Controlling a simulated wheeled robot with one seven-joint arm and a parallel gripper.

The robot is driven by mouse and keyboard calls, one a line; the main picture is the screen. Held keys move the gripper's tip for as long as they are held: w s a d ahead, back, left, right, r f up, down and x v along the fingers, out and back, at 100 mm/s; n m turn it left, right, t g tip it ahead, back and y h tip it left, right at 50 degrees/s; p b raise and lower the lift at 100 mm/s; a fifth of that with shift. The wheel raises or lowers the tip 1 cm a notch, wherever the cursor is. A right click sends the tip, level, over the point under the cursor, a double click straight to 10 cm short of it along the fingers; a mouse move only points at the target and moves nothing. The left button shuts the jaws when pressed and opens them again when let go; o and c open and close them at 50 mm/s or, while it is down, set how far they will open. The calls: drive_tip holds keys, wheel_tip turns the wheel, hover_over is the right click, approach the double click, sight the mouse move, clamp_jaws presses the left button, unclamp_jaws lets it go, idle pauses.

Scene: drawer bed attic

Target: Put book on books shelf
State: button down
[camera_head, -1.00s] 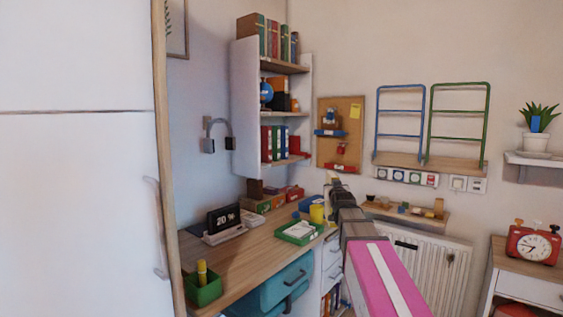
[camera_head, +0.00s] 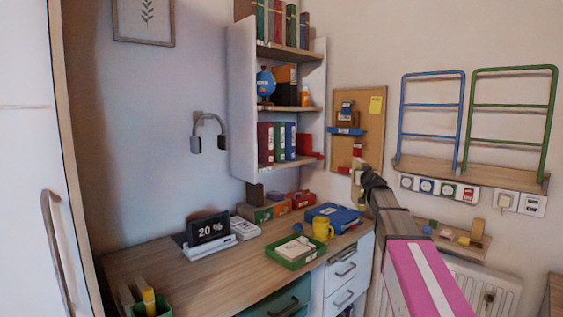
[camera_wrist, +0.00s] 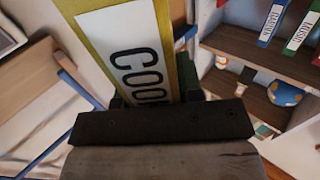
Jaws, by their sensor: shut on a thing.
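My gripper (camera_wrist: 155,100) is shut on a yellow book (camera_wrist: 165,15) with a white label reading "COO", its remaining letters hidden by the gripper. The book stretches away from the jaws past the top edge of the wrist view. In the head view my arm reaches toward the cork board, and the gripper end (camera_head: 358,172) is small, with the book hard to make out. The white books shelf (camera_head: 242,100) hangs on the wall left of my gripper. Books stand on its top board, a globe and boxes on the middle one, binders on the lowest.
Below the shelf is a wooden desk (camera_head: 160,265) with a clock display (camera_head: 208,228), green tray (camera_head: 295,262), yellow mug (camera_head: 322,229) and blue binder (camera_head: 335,215). A cork board (camera_head: 372,105) and ladder-like rails (camera_head: 432,75) are on the right wall. A white cabinet door (camera_head: 30,160) stands at left.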

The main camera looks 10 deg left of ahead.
drive_tip(key=w+a+r+n+g+y, duration=0.8)
drive_tip(key=w+a+r+y, duration=0.4)
drive_tip(key=w+a+r, duration=0.65)
drive_tip(key=w+a+f+t, duration=0.1)
drive_tip(key=w+a+f, duration=0.1)
drive_tip(key=w+a, duration=1)
drive_tip(key=shift+w+a+f+n, duration=0.2)
drive_tip(key=shift+w+f+n, duration=0.2)
drive_tip(key=shift+w, duration=0.15)
drive_tip(key=c, duration=0.8)
unclamp_jaws()
drive_tip(key=shift+f, duration=0.1)
